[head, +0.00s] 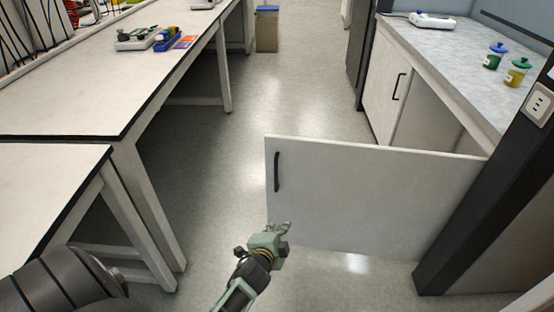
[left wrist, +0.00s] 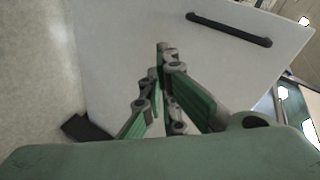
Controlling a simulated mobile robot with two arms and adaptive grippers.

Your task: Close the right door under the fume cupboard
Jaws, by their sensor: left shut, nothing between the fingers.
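The right door (head: 360,195) is a white panel standing wide open, sticking out into the aisle from the near end of the fume cupboard. Its dark bar handle (head: 277,172) is near its free left edge. The left wrist view shows the door face (left wrist: 115,45) and the handle (left wrist: 228,29) at the top right. My left gripper (head: 286,226) is shut and empty, in front of the door's lower left part, below the handle. Its fingertips (left wrist: 165,50) come together over the door face; I cannot tell whether they touch it. My right gripper is not in view.
The other cupboard door (head: 384,92) is closed, beside the open compartment (head: 440,125). Bottles (head: 516,73) stand on the worktop (head: 455,62). A long white bench (head: 75,85) with legs lines the left. The aisle floor (head: 245,110) between is clear, with a bin (head: 267,32) far back.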

